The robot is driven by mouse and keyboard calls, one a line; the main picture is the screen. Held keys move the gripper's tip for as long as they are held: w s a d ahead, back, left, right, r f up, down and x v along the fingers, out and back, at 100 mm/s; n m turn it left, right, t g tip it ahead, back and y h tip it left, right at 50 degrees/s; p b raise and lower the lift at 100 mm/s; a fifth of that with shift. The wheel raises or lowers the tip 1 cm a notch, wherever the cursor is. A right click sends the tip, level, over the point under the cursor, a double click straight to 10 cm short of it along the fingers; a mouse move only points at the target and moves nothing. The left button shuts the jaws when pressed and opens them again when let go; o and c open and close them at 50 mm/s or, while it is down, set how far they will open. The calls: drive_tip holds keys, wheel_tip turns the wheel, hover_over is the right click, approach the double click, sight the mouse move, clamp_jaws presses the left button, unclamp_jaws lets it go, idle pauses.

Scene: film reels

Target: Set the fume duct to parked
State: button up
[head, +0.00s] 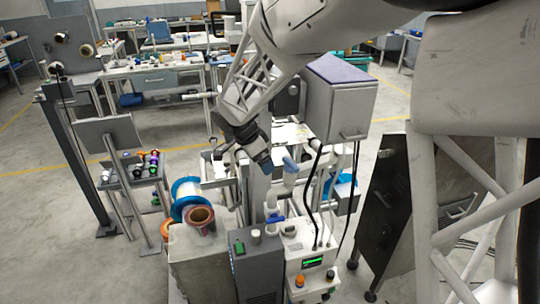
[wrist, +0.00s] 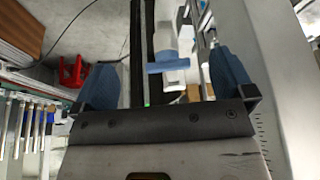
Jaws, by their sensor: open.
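A jointed white pipe that looks like the fume duct (head: 283,188) rises from the bench equipment in the head view. A blue piece (head: 290,164) is at its top and a blue crossbar (head: 275,218) lower down. My gripper (head: 262,158) is just left of the pipe's upper end, pointing down; whether it touches is unclear. In the wrist view my gripper (wrist: 166,78) is open, its blue fingertips wide apart. A white pipe part with a blue crossbar (wrist: 168,66) shows between them, apparently beyond the tips. Nothing is held.
A grey cabinet box (head: 340,98) stands close right of my gripper. Below are a white control box (head: 310,262) with a green display and a dark grey unit (head: 256,268). Reels (head: 186,190) sit left. Black cables (head: 315,180) hang right of the pipe.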

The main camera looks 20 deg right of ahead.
drive_tip(key=shift+s+a, duration=0.2)
drive_tip(key=shift+a, duration=0.6)
drive_tip(key=shift+s+a, duration=0.2)
drive_tip(key=shift+a, duration=0.55)
drive_tip(key=shift+d, duration=0.15)
drive_tip(key=c, duration=0.7)
drive_tip(key=shift+w+d+n, duration=0.1)
drive_tip(key=shift+d+n, duration=0.3)
drive_tip(key=shift+n, duration=0.2)
drive_tip(key=c, duration=0.4)
drive_tip(key=shift+w+d+r+n+g+y, duration=0.15)
drive_tip(key=shift+w+d+r+n+y, duration=0.35)
drive_tip(key=shift+d+n, duration=2.05)
drive_tip(key=shift+w+d+r+n+g+y, duration=0.2)
drive_tip(key=shift+d+r+n+y, duration=0.5)
drive_tip(key=shift+d+n, duration=1.8)
drive_tip(key=shift+w+d+r+n+g+y, duration=0.25)
drive_tip(key=shift+d+n+y, duration=1.05)
drive_tip(key=shift+n, duration=2.05)
drive_tip(key=shift+d+h, duration=0.35)
drive_tip(key=shift+h, duration=0.05)
